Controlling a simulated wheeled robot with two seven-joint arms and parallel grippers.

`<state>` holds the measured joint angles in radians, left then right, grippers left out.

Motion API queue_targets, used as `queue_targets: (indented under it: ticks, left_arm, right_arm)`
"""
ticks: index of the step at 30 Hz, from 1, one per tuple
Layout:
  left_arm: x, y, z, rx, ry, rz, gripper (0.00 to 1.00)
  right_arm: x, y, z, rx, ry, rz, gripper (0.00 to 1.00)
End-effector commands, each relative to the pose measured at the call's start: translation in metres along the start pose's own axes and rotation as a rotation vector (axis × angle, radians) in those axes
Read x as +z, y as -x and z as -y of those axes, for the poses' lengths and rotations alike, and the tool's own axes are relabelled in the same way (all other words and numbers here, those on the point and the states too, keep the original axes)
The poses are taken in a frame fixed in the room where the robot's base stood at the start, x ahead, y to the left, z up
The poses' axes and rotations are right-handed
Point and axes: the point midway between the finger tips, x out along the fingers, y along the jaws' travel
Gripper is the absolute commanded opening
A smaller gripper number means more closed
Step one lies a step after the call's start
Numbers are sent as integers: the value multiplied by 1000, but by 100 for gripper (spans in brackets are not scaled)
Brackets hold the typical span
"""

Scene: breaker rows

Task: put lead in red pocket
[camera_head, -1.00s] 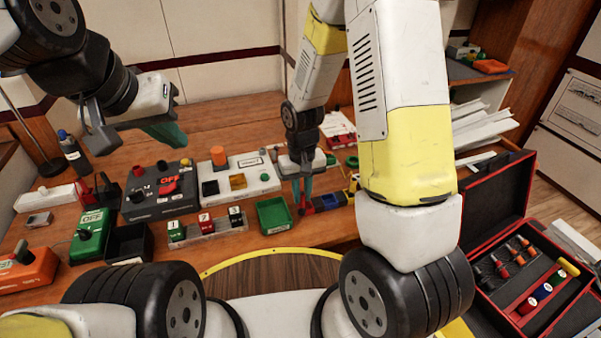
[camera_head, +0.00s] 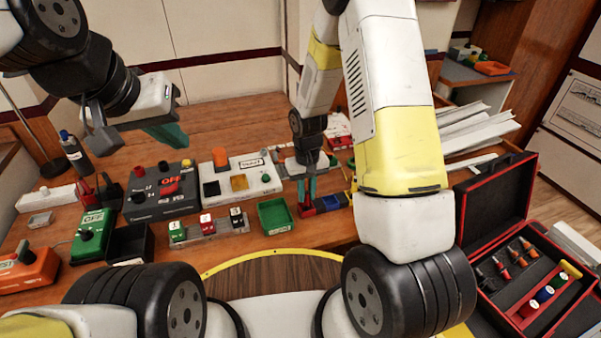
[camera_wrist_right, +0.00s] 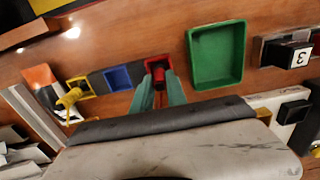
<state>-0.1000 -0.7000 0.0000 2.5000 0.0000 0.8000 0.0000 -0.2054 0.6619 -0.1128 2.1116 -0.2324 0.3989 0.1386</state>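The red pocket (camera_wrist_right: 152,61) is at one end of a short row, beside a blue pocket (camera_wrist_right: 118,77) and a yellow pocket (camera_wrist_right: 84,84). A red lead (camera_wrist_right: 159,77) shows in the red pocket, between my right fingertips; its lower part is hidden. A yellow lead (camera_wrist_right: 70,98) lies at the yellow pocket. My right gripper (camera_head: 307,188) is right over the red pocket, fingers pointing down. A gap shows between its fingers (camera_wrist_right: 159,90) and it looks open around the lead. My left gripper (camera_head: 168,135) hangs over the table's back left, apart from everything; its finger gap is hidden.
A green tray (camera_head: 275,216) stands just left of the pockets. Numbered breakers (camera_head: 207,224) and a white panel (camera_head: 264,186) are further left. An open case (camera_head: 490,200) with several leads stands at the right.

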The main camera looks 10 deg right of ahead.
Motion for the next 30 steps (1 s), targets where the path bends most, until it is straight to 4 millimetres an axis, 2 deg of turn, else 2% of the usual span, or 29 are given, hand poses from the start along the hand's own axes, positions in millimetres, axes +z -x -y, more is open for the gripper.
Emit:
queue_targets:
  ticks: [1,3,14,17,30]
  left_arm:
    - [0,0,0,0,0,0,0]
    - [0,0,0,0,0,0,0]
    - [0,0,0,0,0,0,0]
    - [0,0,0,0,0,0,0]
    - [0,0,0,0,0,0,0]
  right_arm:
    - [0,0,0,0,0,0,29]
    - [0,0,0,0,0,0,39]
    - [0,4,0,0,0,-1,39]
    - [-1,16,0,0,0,-4,39]
    - [-1,103,0,0,0,-3,39]
